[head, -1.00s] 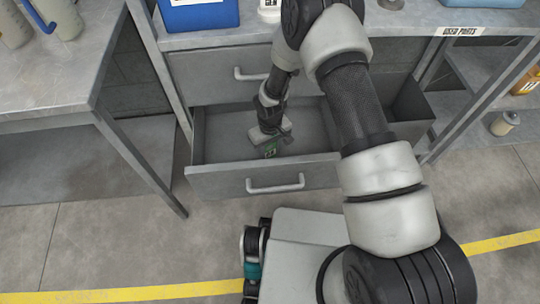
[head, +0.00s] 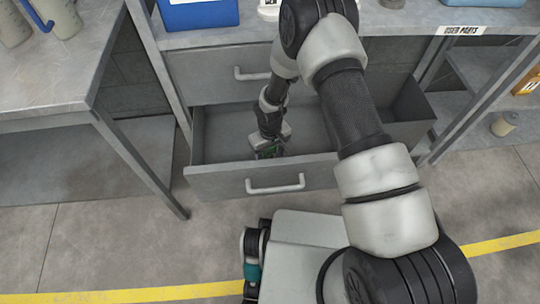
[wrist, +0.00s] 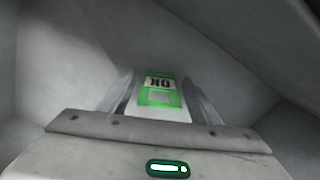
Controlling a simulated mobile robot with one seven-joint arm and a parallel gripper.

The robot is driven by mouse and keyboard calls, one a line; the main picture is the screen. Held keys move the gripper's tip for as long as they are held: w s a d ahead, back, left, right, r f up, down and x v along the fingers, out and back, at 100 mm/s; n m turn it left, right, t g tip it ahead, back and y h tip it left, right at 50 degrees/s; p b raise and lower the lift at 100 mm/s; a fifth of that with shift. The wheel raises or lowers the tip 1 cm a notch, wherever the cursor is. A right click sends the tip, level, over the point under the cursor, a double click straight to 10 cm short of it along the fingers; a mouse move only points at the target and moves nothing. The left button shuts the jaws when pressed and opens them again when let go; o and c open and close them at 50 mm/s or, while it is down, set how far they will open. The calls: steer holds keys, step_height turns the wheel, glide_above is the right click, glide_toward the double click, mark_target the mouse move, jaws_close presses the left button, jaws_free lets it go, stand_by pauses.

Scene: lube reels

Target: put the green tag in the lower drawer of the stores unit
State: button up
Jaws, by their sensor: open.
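The lower drawer (head: 215,140) of the stores unit is pulled open. My gripper (head: 268,150) points down inside it, close behind the front panel. I cannot tell whether the tag touches the fingers or rests fully on the drawer floor.
The upper drawer (head: 215,75) is closed above. A grey workbench (head: 50,80) stands to the left. The lower drawer's left part is bare.

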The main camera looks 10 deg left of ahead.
step_height(320, 180, up, 12)
steer(key=p, duration=0.3)
steer(key=shift+r, duration=0.15)
steer(key=d+r+m+t, duration=0.1)
steer(key=d+r, duration=0.3)
steer(key=r, duration=0.6)
steer(key=d+r+m+t, duration=0.1)
steer(key=d+r, duration=0.3)
steer(key=r, duration=0.6)
steer(key=d+r+m+t, duration=0.1)
steer(key=d+r+m, duration=0.1)
steer(key=d+r, duration=0.5)
steer(key=s+d+r+m+t, duration=0.1)
steer(key=s+d+r, duration=0.2)
steer(key=s+r, duration=0.4)
steer(key=s+d+r+m+t, duration=0.1)
steer(key=s+d+r+m, duration=0.1)
steer(key=s+r, duration=0.6)
steer(key=s+d, duration=0.1)
steer(key=s, duration=0.1)
steer(key=shift+s+d+r+t, duration=0.3)
steer(key=shift+s, duration=0.05)
